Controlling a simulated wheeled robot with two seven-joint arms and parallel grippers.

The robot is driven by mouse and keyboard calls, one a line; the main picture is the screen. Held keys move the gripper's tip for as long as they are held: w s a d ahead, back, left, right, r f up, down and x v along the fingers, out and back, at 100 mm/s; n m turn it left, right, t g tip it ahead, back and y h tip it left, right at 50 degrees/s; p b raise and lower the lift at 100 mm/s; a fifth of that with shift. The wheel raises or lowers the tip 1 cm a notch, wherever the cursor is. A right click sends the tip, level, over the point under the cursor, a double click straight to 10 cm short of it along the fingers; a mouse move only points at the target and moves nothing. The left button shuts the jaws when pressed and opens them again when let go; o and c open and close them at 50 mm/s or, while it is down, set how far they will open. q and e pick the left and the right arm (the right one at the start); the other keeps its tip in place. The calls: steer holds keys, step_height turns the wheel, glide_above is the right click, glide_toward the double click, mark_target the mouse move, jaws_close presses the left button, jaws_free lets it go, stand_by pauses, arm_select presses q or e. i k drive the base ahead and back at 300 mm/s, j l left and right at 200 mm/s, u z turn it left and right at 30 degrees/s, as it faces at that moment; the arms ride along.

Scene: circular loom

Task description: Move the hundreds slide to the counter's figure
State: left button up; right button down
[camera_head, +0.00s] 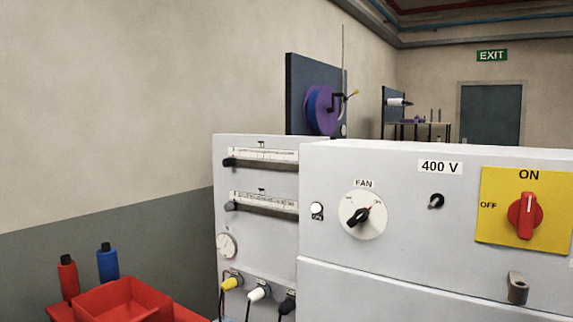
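Two horizontal slides sit one above the other on a light grey panel (255,225) left of centre. Each has a white scale above a dark slot. The upper slide (262,164) has a dark knob (229,162) at the left end of its slot. The lower slide (265,207) has a grey knob (230,206), also at the left end. The small labels above them are too small to read, so I cannot tell which is the hundreds slide. I cannot make out a counter or its figure. Neither of my grippers is in view.
A grey cabinet (400,270) juts out at right, with a fan dial (363,215), a small toggle (436,201) and a red switch (525,215). Below the slides are a round gauge (228,245) and several plugs (258,292). A red bin (125,300) stands lower left.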

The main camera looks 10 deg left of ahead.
mark_target(229, 162)
steer(key=j+z, duration=0.8)
steer(key=k+j+z, duration=0.15)
steer(key=j+z, duration=0.25)
steer(key=k+j, duration=0.15)
steer(key=j, duration=0.25)
steer(key=k+j+z, duration=0.1)
steer(key=j, duration=0.3)
steer(key=k+j, duration=0.25)
steer(key=j, duration=0.15)
steer(key=z, duration=0.05)
